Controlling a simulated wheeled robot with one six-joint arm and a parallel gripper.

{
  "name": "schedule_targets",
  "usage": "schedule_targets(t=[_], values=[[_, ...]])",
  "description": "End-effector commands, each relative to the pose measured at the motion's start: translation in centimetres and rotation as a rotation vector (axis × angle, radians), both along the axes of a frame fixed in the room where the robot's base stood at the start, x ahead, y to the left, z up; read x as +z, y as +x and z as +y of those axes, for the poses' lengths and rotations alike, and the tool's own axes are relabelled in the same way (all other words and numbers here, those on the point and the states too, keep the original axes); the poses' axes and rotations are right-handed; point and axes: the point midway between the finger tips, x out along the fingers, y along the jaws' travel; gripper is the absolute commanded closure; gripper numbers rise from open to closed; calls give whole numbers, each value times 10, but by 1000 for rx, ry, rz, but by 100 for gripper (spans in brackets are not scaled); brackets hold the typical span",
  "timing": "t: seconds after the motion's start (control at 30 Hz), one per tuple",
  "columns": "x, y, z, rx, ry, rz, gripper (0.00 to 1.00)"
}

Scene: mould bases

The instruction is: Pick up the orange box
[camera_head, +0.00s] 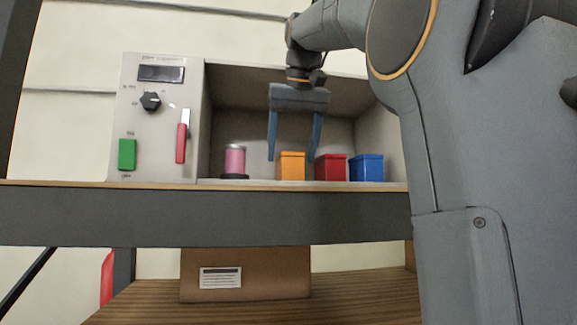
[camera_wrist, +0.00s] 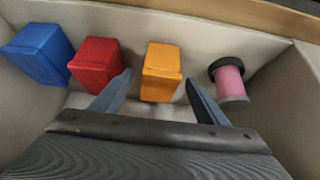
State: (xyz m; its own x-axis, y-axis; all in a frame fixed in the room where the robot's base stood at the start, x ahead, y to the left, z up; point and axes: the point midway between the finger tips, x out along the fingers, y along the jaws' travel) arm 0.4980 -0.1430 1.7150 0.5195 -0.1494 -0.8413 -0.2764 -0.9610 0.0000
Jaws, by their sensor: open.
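The orange box (camera_head: 290,166) stands on the floor of the open compartment, between a pink spool and a red box. In the wrist view the orange box (camera_wrist: 161,72) lies ahead of and between my two blue fingers. My gripper (camera_head: 293,158) is open and points down over the orange box, with one fingertip left of it and one near its upper right edge. In the wrist view my gripper (camera_wrist: 158,82) holds nothing. I cannot tell from these views how far down the fingers reach beside the box.
The red box (camera_head: 330,167) stands close to the right of the orange box, with the blue box (camera_head: 367,168) beyond it. The pink spool (camera_head: 235,160) stands to the left. A control panel (camera_head: 156,118) borders the compartment, and a cardboard box (camera_head: 245,274) sits on the lower shelf.

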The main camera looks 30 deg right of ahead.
Motion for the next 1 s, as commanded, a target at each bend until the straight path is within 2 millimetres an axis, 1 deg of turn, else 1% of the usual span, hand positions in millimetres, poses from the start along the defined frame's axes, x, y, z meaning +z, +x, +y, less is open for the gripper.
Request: schedule_targets(t=[0.1,0.23,0.37,0.57,0.8,0.9,1.0], values=[[-17,8,-2,0,1,4,33],[-30,17,-5,0,1,3,33],[-36,21,-6,0,0,1,33],[-36,21,-6,0,0,1,33],[-36,21,-6,0,0,1,73],[-35,21,-6,0,0,-1,88],[-35,21,-6,0,0,-1,88]])
